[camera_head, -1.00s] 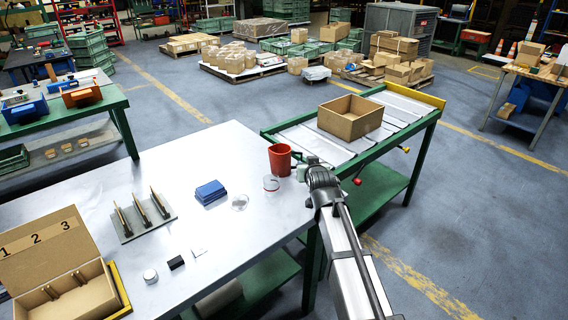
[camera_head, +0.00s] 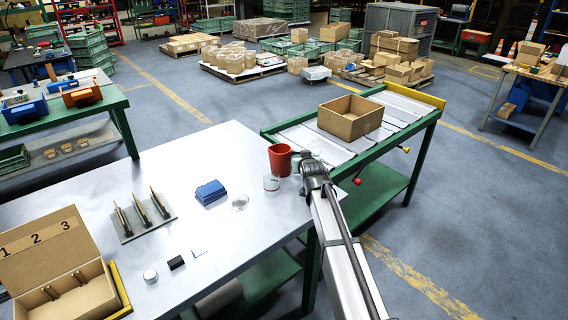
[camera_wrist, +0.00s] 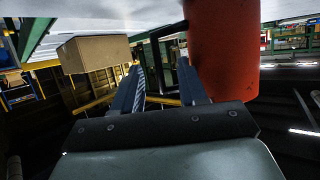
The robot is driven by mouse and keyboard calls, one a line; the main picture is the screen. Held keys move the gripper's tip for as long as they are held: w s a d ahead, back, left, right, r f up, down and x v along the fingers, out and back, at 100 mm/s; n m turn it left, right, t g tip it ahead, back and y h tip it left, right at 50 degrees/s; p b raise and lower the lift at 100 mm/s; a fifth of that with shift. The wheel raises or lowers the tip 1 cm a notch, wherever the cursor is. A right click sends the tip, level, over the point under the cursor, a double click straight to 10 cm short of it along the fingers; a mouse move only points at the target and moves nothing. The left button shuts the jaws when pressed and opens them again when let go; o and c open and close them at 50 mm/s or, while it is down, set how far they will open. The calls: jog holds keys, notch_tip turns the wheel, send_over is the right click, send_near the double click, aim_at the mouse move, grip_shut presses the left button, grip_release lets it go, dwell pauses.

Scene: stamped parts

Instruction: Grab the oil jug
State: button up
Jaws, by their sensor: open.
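The oil jug appears to be the red jug (camera_head: 280,160) standing upright at the right edge of the metal table in the head view. In the wrist view its red body (camera_wrist: 222,45) fills the upper right, close up. A dark, handle-like shape beside it shows ahead of the fingers; I cannot tell whether it lies between them. My gripper (camera_wrist: 160,68) is open and empty, its fingertips just left of the red body there. In the head view my gripper (camera_head: 304,159) is right beside the jug, its fingers mostly hidden by the wrist.
A blue box (camera_head: 211,192) and a pin stand (camera_head: 143,218) are further left. An open cardboard box (camera_head: 350,117) sits on the green-framed roller table (camera_head: 290,133) behind. The table's middle is largely clear.

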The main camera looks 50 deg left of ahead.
jog(key=x, duration=0.4)
jog(key=shift+d, duration=0.1)
jog(key=shift+s, duration=0.1)
grip_shut()
dwell(0.3)
